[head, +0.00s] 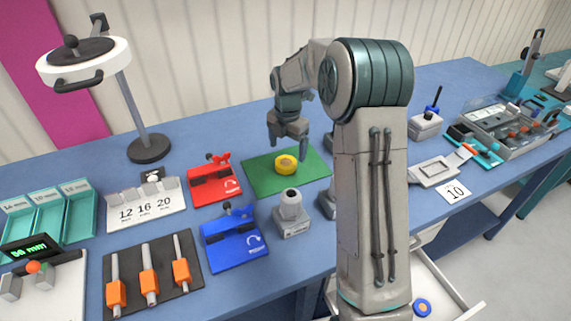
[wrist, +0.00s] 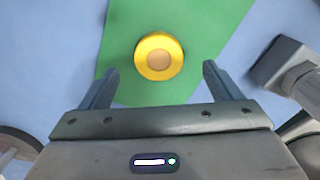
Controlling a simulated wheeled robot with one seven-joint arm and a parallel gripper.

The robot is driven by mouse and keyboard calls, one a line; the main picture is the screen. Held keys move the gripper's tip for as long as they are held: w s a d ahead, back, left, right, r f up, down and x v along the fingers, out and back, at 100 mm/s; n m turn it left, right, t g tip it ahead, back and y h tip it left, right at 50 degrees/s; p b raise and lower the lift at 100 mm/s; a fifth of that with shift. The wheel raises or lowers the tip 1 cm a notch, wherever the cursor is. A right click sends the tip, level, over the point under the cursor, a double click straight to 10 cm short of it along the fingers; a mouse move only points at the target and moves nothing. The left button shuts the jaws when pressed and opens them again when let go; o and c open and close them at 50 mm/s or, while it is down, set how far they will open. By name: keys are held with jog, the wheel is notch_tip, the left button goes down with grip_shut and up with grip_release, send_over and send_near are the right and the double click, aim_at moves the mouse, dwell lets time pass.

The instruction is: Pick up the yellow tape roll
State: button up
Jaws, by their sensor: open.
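The yellow tape roll (head: 286,164) lies flat on the green mat (head: 256,183) on the blue table in the head view. In the wrist view the yellow tape roll (wrist: 158,56) is a round disc with a brown centre, on the green mat (wrist: 205,22). My gripper (head: 288,142) is above the mat, pointing down. In the wrist view my gripper (wrist: 157,84) has its two fingers spread wide and nothing between the tips. The roll appears just beyond the fingertips, centred between them, and apart from them.
A red device (head: 214,186) stands left of the mat, and a blue device (head: 234,243) and a grey post-like device (head: 291,214) stand in front. A round-based stand (head: 149,149) is at the back left. My arm hides the table right of the mat.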

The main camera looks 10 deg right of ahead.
aim_at(286, 161)
notch_tip(286, 161, down, 5)
jog(key=shift+a+f+p, duration=0.1)
jog(key=shift+p, duration=0.5)
jog(key=c, duration=1.1)
